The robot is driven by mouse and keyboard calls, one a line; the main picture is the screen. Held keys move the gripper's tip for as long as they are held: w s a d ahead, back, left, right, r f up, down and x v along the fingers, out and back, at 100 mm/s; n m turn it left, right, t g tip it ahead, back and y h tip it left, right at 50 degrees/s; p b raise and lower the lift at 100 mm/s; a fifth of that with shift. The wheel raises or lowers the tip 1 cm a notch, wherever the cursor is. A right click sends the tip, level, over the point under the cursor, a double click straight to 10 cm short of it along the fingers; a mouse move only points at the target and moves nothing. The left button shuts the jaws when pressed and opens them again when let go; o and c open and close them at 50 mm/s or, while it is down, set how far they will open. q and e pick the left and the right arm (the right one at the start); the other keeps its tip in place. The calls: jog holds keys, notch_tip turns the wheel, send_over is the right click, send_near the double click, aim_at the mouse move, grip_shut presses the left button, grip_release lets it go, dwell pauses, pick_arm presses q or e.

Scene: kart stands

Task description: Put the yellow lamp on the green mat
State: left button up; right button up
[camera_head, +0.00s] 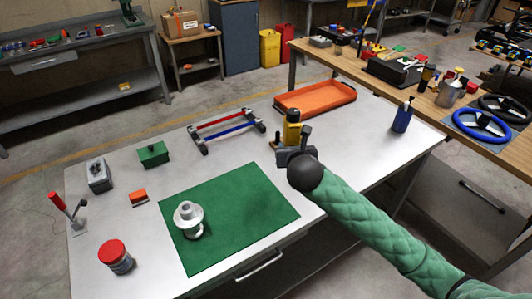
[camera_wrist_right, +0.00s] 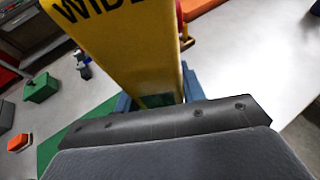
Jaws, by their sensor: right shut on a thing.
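The yellow lamp (camera_head: 292,127) stands upright in my right gripper (camera_head: 292,146), beyond the back right corner of the green mat. I cannot tell whether its base touches the table. In the right wrist view the yellow lamp (camera_wrist_right: 135,45) fills the upper middle, with dark lettering, close against the gripper's dark pad. The green mat (camera_head: 245,215) lies flat at the front middle of the table. A silver flanged part (camera_head: 188,218) stands on its left half; the right half is bare. My left gripper is not in view.
An orange tray (camera_head: 315,99) and a blue bottle (camera_head: 402,118) stand at the back right. A rack with red and blue bars (camera_head: 226,129) lies behind the mat. A green box (camera_head: 153,154), an orange block (camera_head: 138,197) and a red-lidded jar (camera_head: 115,257) stand left of it.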

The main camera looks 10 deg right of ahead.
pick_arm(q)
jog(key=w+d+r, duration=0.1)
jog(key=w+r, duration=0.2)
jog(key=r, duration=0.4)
pick_arm(e)
jog(key=w+d+f+m+g+h, duration=0.1)
jog(key=w+d+f+m+h, duration=0.1)
jog(key=w+d+m+h, duration=0.35)
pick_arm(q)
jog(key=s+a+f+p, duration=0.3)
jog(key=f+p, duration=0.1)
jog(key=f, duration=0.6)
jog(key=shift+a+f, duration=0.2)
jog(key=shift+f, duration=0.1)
pick_arm(e)
jog(key=shift+n+y, duration=0.75)
jog(key=shift+n, duration=0.2)
jog(key=shift+w+a+f, duration=1.25)
jog(key=shift+w+f, duration=0.3)
jog(key=shift+f, duration=0.3)
jog(key=shift+w+a+f, duration=1.2)
jog(key=shift+w+f, duration=0.3)
jog(key=shift+f, duration=0.4)
jog(key=shift+w+a+f, duration=1.25)
jog(key=shift+w+f, duration=0.3)
jog(key=shift+f, duration=0.3)
jog(key=o, duration=1.2)
jog(key=shift+f, duration=0.15)
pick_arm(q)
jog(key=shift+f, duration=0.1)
